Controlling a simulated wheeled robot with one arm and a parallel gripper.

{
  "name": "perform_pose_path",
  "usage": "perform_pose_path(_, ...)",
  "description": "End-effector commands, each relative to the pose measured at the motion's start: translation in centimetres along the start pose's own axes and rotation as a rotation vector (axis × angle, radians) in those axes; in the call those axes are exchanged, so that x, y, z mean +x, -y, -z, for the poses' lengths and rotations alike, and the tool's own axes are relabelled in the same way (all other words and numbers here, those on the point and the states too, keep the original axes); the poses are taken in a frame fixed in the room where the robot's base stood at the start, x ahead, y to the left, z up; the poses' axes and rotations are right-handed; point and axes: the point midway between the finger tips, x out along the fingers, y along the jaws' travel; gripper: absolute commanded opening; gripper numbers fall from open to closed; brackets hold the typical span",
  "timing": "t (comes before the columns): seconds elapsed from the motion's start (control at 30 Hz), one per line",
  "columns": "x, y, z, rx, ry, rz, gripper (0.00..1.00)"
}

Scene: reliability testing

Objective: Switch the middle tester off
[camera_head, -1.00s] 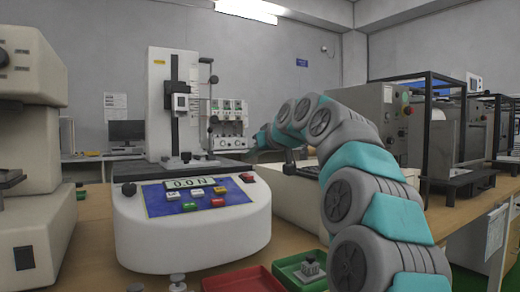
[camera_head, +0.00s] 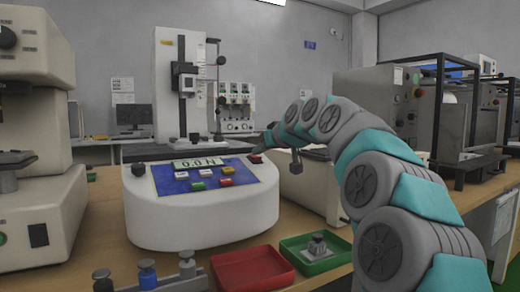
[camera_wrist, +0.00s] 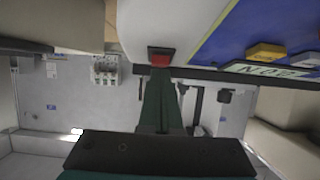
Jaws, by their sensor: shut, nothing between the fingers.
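The middle tester (camera_head: 215,215) is a rounded white machine with a blue panel, a display reading 0.0 N (camera_head: 200,162) and several coloured buttons. A red switch (camera_head: 255,159) in a dark housing sits at the panel's right corner. It also shows in the wrist view (camera_wrist: 159,60), where the picture is upside down. My gripper (camera_wrist: 160,74) is shut and empty, its dark green fingertips right at the red switch. I cannot tell whether they touch it. In the head view the gripper is small and partly hidden behind my arm.
A beige machine (camera_head: 40,215) stands at the left. Black-framed machines (camera_head: 440,110) stand at the right.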

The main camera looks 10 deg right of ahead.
Motion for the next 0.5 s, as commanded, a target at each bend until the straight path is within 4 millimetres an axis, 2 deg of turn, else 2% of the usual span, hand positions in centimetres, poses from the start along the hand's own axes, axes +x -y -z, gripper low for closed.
perform_pose_path(0.23,0.1,0.0,-0.4,0.0,-0.019,0.001,0.0)
perform_pose_path(0.5,0.4,0.2,-2.1,0.001,-0.134,0.005,0.0)
